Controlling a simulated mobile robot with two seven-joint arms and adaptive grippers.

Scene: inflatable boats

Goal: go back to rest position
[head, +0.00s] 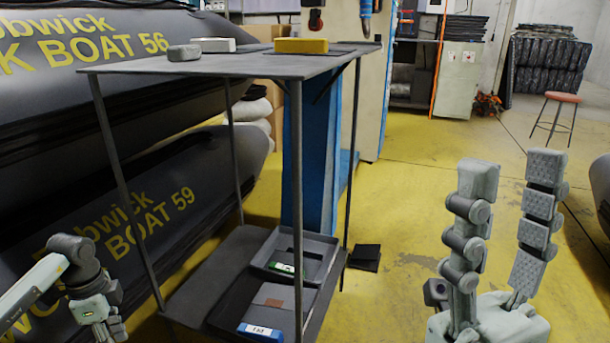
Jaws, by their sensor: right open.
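My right gripper (507,185) is large in the lower right of the head view. Its two padded fingers point up and stand apart, with nothing between them. My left gripper (95,310) shows only in part at the lower left corner, cut off by the bottom edge; its fingertips are not clear. A metal shelf stand (230,66) is between the two grippers, and neither appears to touch it. On its top lie a grey object (184,53), a white-grey block (214,45) and a yellow block (301,46).
On the lower shelf (200,285) are grey trays (320,247) with green and blue labelled items. Stacked dark inflatable boats (60,110) fill the left. A red stool (562,97) stands far right. Yellow floor (410,190) is open beyond the stand.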

